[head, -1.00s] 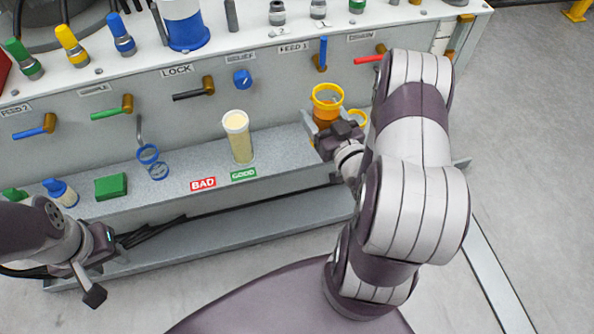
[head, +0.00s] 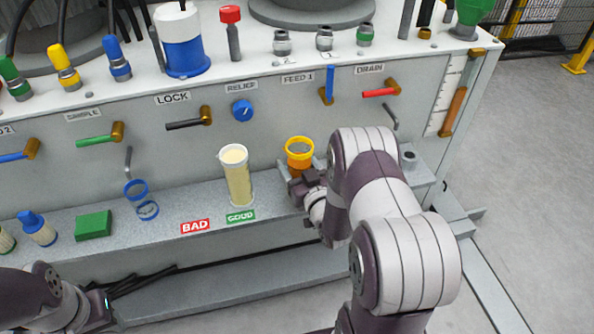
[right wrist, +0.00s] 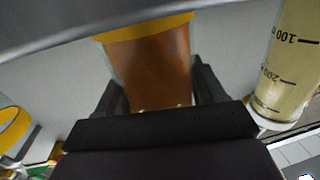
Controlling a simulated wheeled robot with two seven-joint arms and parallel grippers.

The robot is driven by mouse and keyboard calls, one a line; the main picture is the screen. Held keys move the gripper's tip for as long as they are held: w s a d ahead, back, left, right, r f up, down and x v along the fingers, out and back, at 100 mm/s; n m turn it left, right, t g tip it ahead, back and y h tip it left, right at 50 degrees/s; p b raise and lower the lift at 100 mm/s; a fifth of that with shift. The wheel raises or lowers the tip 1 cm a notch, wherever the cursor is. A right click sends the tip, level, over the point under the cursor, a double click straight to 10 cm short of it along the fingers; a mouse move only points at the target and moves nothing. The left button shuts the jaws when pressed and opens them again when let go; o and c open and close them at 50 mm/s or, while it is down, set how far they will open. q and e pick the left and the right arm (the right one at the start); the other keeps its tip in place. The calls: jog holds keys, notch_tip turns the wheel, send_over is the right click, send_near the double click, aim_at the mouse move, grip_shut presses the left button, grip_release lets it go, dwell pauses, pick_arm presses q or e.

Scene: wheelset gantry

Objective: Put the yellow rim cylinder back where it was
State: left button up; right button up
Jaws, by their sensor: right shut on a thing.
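The yellow rim cylinder (head: 299,153), with brown contents, is upright in my right gripper (head: 303,182), at the right part of the shelf. In the right wrist view its brown body (right wrist: 150,65) stands between the two fingers of the right gripper (right wrist: 160,90). Its base is hidden, so I cannot tell if it touches the shelf. A yellow ring (right wrist: 12,130) shows at the left of the right wrist view; in the head view my right arm hides that spot. My left gripper (head: 98,312) is at the bottom left, partly cut off, its fingers unclear.
A white-rimmed cylinder (head: 237,178) stands close left of the held one, behind the GOOD label (head: 241,216). Valve handles line the panel above.

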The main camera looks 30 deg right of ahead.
jog(key=shift+r, duration=0.15)
jog(key=o, duration=1.3)
jog(key=shift+s, duration=0.15)
jog(key=shift+s+a+p, duration=0.15)
jog(key=shift+s+p, duration=0.5)
jog(key=shift+s, duration=1.3)
jog(key=shift+s+a+p, duration=0.15)
jog(key=shift+s+p, duration=0.45)
jog(key=shift+s, duration=1.35)
jog(key=shift+s+a+p, duration=0.15)
jog(key=shift+s+p, duration=0.5)
jog(key=shift+s, duration=1.3)
